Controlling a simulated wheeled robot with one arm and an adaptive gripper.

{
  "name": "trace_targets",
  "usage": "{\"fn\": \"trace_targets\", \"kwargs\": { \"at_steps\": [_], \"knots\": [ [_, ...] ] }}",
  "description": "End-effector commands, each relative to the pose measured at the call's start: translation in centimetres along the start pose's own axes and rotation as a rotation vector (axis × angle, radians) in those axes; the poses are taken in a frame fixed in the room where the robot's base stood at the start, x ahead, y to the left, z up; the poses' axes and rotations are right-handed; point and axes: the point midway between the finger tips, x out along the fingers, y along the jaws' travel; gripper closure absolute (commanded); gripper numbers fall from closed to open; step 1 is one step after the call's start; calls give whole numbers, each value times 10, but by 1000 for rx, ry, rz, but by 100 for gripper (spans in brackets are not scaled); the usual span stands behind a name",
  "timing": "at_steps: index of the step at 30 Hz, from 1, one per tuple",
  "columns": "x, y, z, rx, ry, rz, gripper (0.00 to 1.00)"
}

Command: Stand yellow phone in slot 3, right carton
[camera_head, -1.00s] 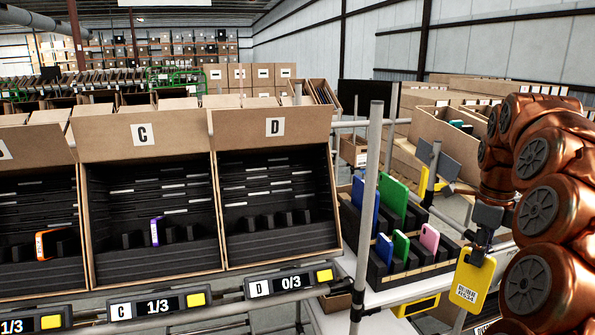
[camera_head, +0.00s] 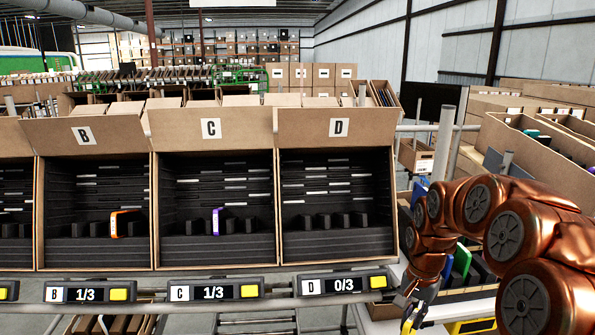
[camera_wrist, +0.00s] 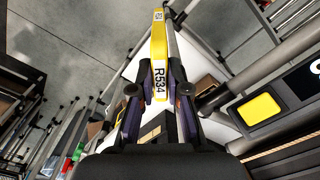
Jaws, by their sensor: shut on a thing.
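The yellow phone (camera_wrist: 158,48) is between the two fingers of my gripper (camera_wrist: 155,95) in the wrist view. It is seen edge-on, with a white R534 label. In the head view my gripper (camera_head: 408,300) is low, right of and in front of the right carton, with a bit of the yellow phone (camera_head: 408,327) below it. The right carton, marked D (camera_head: 338,127), is tilted open. Its black slotted insert shows several dividers and no phone. Its display (camera_head: 343,284) reads 0/3.
Carton C (camera_head: 210,128) holds a purple-edged phone (camera_head: 216,221). Carton B (camera_head: 84,135) holds an orange phone (camera_head: 127,223). A grey upright post (camera_head: 444,135) stands right of carton D. A rail with displays runs along the front. A phone rack is partly hidden behind my arm.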

Motion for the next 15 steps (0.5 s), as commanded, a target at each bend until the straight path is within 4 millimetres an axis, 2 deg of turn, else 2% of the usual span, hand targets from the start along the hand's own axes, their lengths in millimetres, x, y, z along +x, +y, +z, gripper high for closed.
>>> {"fn": "trace_targets", "kwargs": {
  "at_steps": [1,6,15],
  "knots": [
    [10,-12,6,-92,-5,4,100],
    [37,-46,18,-386,-1,1,100],
    [69,-87,32,-743,1,1,100]
  ]
}}
